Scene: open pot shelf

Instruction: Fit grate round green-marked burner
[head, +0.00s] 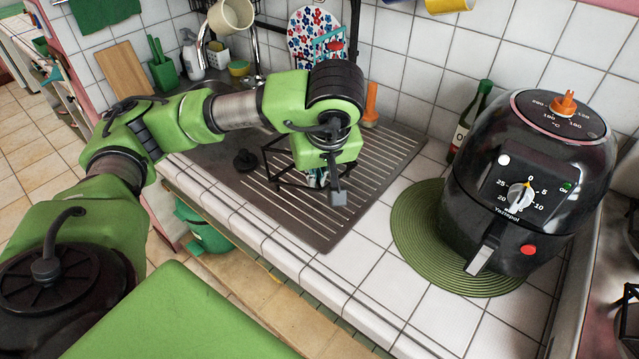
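A black wire-framed grate (276,164) is on the ribbed drainboard, partly hidden behind my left wrist. My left gripper (328,190) points down over the drainboard at the grate's right side. One grey finger pad shows clearly; the other finger is mostly hidden, so I cannot tell whether it is open or shut on a grate bar. The hob (597,318) shows only as a strip at the right edge, with dark burner parts cut off by the frame. No green-marked burner can be made out. My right gripper is not in view.
A black air fryer (530,180) stands on a green round mat (415,225), between drainboard (375,190) and hob. A dark bottle (468,120) stands behind it. An orange-handled item (371,100) is at the drainboard's back. White tiles in front are clear.

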